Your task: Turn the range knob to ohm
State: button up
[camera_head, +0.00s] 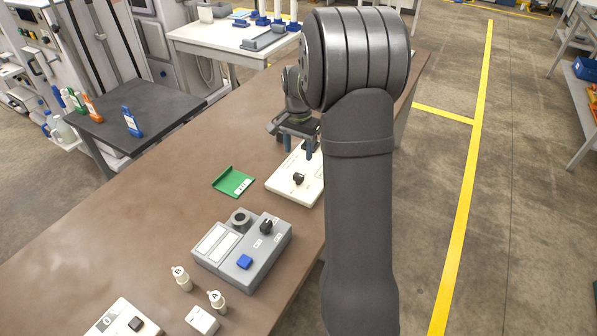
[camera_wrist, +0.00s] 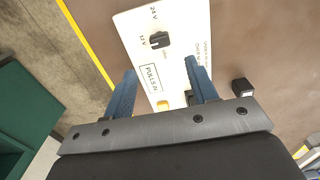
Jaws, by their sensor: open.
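My gripper (camera_head: 296,146) is open and empty over the far end of a white panel (camera_head: 282,187) on the brown table. In the wrist view my blue fingers (camera_wrist: 160,68) stand apart above this white panel (camera_wrist: 188,22). Its black knob (camera_wrist: 160,40) lies beyond the fingertips, beside "24 V" and "12 V" marks; the knob also shows in the head view (camera_head: 298,179). A grey device (camera_head: 235,262) nearer the camera carries another black knob (camera_head: 266,227) and small labels too small to read. I cannot tell which knob is the range knob, and no ohm mark is readable.
A green tray (camera_head: 222,184) lies left of the white panel. A blue button (camera_head: 244,262) sits on the grey device. Bottles A (camera_head: 217,301) and B (camera_head: 181,279), a white block (camera_head: 202,320) and another white panel (camera_head: 110,325) are near. The left tabletop is clear.

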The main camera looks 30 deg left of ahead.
aim_at(298, 175)
notch_tip(298, 175, down, 10)
jog(key=shift+r, duration=0.25)
jog(key=c, duration=1)
